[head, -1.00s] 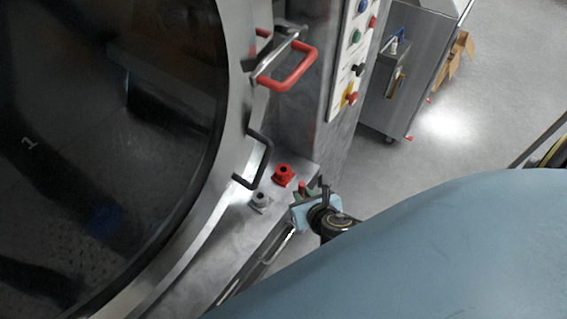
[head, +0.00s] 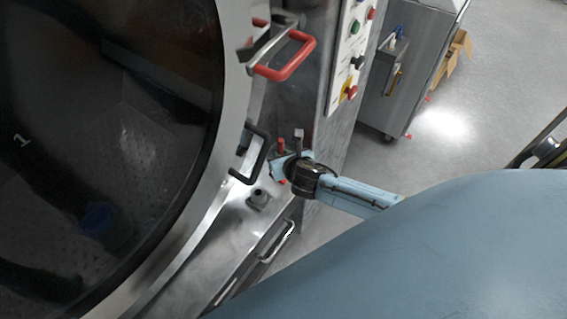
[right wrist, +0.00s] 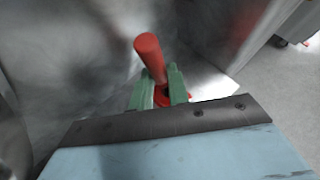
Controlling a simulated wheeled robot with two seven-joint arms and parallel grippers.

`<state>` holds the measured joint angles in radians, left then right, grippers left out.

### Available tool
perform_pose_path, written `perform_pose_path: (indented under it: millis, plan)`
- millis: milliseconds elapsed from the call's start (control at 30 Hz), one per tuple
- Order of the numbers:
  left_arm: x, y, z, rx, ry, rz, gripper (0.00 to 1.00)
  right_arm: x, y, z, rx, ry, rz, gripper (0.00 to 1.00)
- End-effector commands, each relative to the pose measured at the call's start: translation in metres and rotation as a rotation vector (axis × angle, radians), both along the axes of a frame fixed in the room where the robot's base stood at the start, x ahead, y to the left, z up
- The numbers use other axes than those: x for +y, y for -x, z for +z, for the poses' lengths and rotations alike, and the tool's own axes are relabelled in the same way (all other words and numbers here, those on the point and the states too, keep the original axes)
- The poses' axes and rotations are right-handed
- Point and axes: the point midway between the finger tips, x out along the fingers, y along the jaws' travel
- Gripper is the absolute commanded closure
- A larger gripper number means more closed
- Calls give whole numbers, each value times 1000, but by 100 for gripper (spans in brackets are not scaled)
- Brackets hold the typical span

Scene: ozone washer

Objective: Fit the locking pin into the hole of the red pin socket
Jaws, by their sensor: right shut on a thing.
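My right gripper (head: 281,162) is shut on the red locking pin (head: 281,145), whose upper end sticks up from the fingers. In the right wrist view the pin (right wrist: 150,56) stands tilted between the green fingertips (right wrist: 159,92). The red pin socket (head: 282,181) is mostly hidden behind my gripper in the head view. A red part of it (right wrist: 187,97) shows low beside and behind the fingers in the wrist view. The pin's lower end is hidden, so I cannot tell whether it is in the hole. My left gripper is not in view.
A grey socket (head: 259,199) stands on the metal ledge, left of and nearer than my gripper. A black handle (head: 251,155) and a red handle (head: 290,60) stick out by the round door. A button panel (head: 352,58) is on the column behind.

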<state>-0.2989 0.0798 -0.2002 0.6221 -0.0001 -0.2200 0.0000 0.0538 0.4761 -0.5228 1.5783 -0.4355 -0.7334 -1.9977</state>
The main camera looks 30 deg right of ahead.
Motion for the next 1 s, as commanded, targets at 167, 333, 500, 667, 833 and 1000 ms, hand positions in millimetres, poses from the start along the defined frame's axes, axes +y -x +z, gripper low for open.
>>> perform_pose_path:
  millis: [167, 333, 500, 667, 833, 1000]
  plan:
    - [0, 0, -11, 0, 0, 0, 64, 1, 10, -23, 35, -2, -4, 100]
    - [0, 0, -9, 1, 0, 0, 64, 2, 11, -22, 37, -2, -3, 80]
    - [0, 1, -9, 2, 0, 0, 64, 1, 9, -19, 29, -1, -3, 62]
    - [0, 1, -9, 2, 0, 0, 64, 1, 7, -17, 24, -1, -2, 62]
    - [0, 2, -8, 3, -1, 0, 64, 1, 8, -14, 21, 0, -2, 62]
    - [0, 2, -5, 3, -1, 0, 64, 3, 22, -4, 21, 1, 0, 62]
